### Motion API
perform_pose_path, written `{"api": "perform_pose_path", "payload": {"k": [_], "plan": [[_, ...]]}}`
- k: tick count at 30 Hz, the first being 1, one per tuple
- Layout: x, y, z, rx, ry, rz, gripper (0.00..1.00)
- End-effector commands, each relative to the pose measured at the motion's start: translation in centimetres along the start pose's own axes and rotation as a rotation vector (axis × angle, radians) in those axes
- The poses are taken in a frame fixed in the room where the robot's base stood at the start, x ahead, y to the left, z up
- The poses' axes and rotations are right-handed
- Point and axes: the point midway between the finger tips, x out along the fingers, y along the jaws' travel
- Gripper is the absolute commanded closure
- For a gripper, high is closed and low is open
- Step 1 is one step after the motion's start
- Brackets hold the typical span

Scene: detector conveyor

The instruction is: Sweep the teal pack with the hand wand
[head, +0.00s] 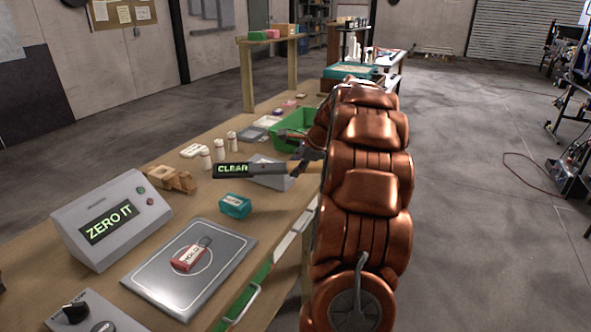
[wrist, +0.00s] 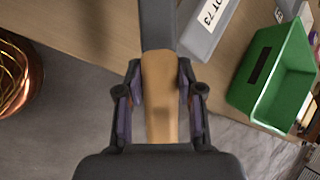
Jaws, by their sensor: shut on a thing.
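The teal pack (head: 236,206) lies on the wooden bench in the head view, in front of the wand; I do not see it in the wrist view. The hand wand (head: 234,170) is dark, with a lit green display reading CLEAR. My gripper (head: 304,160) is shut on its tan handle. In the wrist view the handle (wrist: 160,95) runs between the fingers of my gripper (wrist: 160,80), and the dark wand body extends up out of the frame. In the head view the wand points left, above and beyond the pack, apart from it.
A console (head: 110,220) reading ZERO IT and a metal plate (head: 215,270) with a red labelled block (head: 190,255) are at the near left. A wooden holder (head: 172,179) and white bottles (head: 219,149) stand behind. A grey labelled box (head: 270,180) and green bin (head: 296,122) are near my gripper.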

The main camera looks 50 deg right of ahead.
Motion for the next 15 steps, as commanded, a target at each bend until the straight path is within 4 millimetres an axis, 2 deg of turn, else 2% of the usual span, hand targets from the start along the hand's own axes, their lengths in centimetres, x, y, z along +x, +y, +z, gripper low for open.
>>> {"api": "perform_pose_path", "payload": {"k": [15], "plan": [[2.3, 1.2, -0.9, -0.003, -0.002, 0.002, 1.00]]}}
